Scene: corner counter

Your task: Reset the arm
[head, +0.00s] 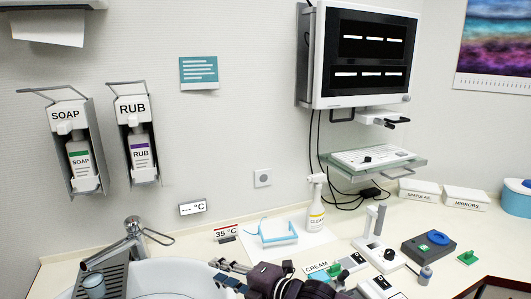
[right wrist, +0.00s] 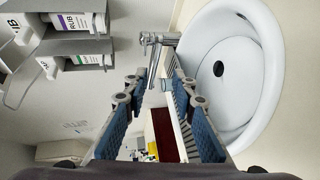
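My right gripper (head: 218,272) is at the bottom of the head view, reaching left over the right edge of the washbasin (head: 72,291). My dark right forearm comes in from the bottom. In the right wrist view the two blue-padded fingers of this gripper (right wrist: 158,85) stand apart, with nothing held between them. The white basin (right wrist: 262,75) lies to the right of the fingers there, and the metal tap (right wrist: 158,40) is beyond the tips. A dark red panel with a white edge shows between the fingers, farther off; I cannot tell what it is. My left gripper is not in view.
The tap (head: 130,238) stands at the basin's back. Small devices, including a grey-blue box (head: 428,248), crowd the counter at right. Soap (head: 77,145) and rub (head: 136,140) dispensers hang on the wall.

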